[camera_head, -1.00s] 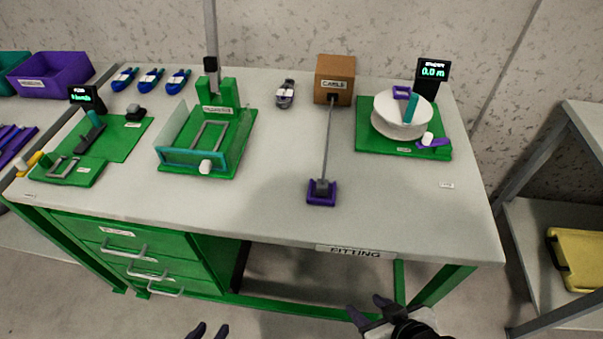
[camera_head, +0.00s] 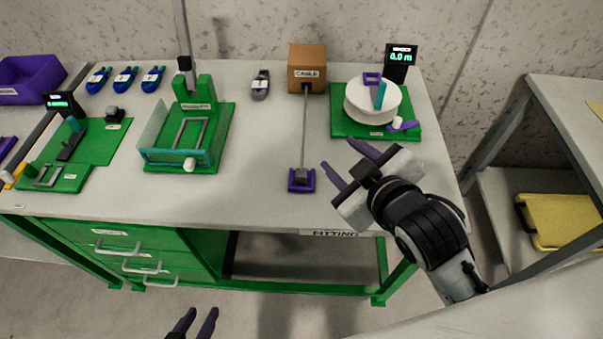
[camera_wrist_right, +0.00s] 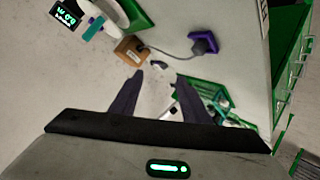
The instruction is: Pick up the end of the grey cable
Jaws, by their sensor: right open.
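The grey cable (camera_head: 304,128) runs from the brown box labelled CABLE (camera_head: 307,68) toward the table's front. Its grey end (camera_head: 301,176) sits in a small purple holder (camera_head: 302,187). In the right wrist view the cable (camera_wrist_right: 172,53) curves from the box (camera_wrist_right: 130,49) to the purple holder (camera_wrist_right: 203,43). My right gripper (camera_head: 344,164) is open and empty, to the right of the cable end and apart from it. In the wrist view its fingers (camera_wrist_right: 155,92) are spread. My left gripper (camera_head: 196,321) shows only its fingertips at the bottom edge, apart and empty, in front of the table.
A green-based reel station (camera_head: 375,135) with a white spool stands at the right back. A green fixture with a clear guard (camera_head: 214,158) stands left of the cable. A dark-grey tool (camera_head: 260,85) lies by the box. The table around the holder is clear.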

